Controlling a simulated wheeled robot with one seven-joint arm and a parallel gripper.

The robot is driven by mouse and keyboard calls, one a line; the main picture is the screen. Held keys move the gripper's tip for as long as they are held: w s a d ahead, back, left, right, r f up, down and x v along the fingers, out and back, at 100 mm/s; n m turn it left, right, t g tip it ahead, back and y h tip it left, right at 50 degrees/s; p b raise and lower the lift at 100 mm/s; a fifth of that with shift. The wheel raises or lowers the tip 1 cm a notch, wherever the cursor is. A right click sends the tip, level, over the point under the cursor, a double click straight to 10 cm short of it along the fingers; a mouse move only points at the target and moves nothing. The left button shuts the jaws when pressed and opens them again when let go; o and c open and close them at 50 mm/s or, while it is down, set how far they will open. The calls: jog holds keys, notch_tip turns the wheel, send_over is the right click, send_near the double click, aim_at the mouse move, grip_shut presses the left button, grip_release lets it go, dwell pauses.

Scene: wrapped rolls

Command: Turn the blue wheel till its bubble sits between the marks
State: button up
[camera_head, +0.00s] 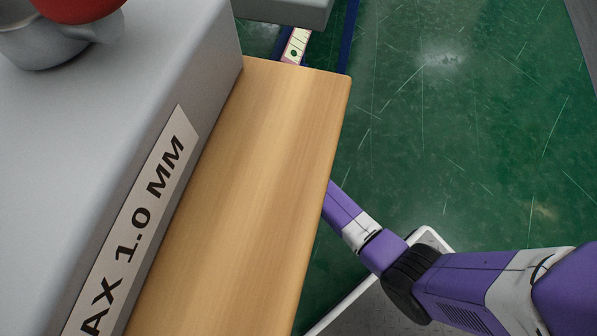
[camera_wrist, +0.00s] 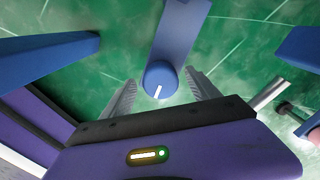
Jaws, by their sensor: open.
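The blue wheel (camera_wrist: 158,80) shows in the wrist view as a round blue knob with a white line, at the end of a blue bar (camera_wrist: 181,30). My gripper (camera_wrist: 163,90) is open, with one grey ribbed finger on each side of the wheel in the picture. I cannot tell whether either finger touches it. In the head view a pale strip (camera_head: 298,43) with a small green spot and fine marks lies beyond the wooden top. It may be the bubble level; where the bubble sits between marks is too small to tell. My gripper is hidden in the head view.
A wooden top (camera_head: 250,170) and a grey block (camera_head: 90,110) with a label (camera_head: 135,225) fill the left of the head view. A red object (camera_head: 80,8) sits at top left. Blue beams (camera_wrist: 50,57) flank the wrist view. Scratched green floor (camera_head: 460,120) is clear at right.

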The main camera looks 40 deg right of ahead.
jog(key=shift+f, duration=0.55)
jog(key=c, duration=1.4)
jog(key=shift+o, duration=0.2)
jog(key=shift+r+n, duration=0.1)
jog(key=shift+n, duration=0.2)
